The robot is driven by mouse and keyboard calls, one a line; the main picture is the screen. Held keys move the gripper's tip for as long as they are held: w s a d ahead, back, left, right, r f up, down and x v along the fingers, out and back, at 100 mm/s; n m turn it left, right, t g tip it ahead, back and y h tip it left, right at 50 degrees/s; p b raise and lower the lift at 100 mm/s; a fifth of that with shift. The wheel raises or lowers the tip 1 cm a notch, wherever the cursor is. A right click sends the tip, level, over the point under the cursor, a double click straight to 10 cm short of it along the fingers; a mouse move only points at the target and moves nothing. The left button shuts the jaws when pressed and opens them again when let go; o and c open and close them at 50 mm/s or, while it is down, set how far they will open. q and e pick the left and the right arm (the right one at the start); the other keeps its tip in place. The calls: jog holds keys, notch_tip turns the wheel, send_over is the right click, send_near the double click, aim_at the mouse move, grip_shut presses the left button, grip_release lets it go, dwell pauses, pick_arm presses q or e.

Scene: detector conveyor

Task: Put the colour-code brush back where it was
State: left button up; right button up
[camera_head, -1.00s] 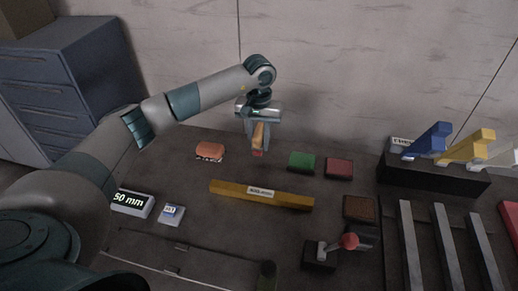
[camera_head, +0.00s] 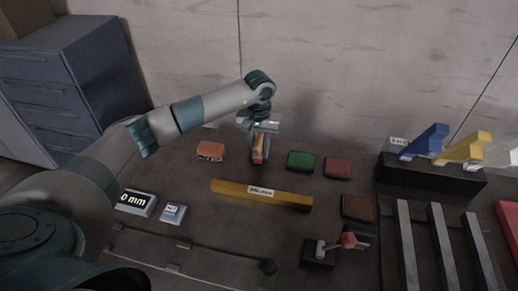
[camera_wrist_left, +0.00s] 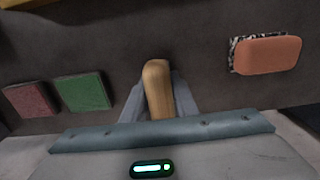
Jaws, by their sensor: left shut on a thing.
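My left gripper (camera_head: 258,153) is shut on a tan, wood-like handle, which I take to be the colour-code brush (camera_head: 259,146). A red part shows at its lower end in the head view, close to the dark table top; I cannot tell whether it touches. In the left wrist view the tan handle (camera_wrist_left: 158,90) stands between the fingers (camera_wrist_left: 160,100), and its far end is hidden. My right gripper is not in view.
A red pad (camera_head: 337,168) and a brown pad (camera_head: 358,207) lie further right. A yellow labelled bar (camera_head: 230,189) lies in front. A red-knobbed lever (camera_head: 348,240) stands front right. A black rack (camera_head: 430,177) holds blue, yellow and white pieces. A pale wall rises behind.

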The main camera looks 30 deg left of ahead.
pick_arm(q)
jog(key=shift+f, duration=0.1)
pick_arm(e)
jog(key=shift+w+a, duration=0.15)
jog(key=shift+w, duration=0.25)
pick_arm(q)
jog(key=o, duration=1.1)
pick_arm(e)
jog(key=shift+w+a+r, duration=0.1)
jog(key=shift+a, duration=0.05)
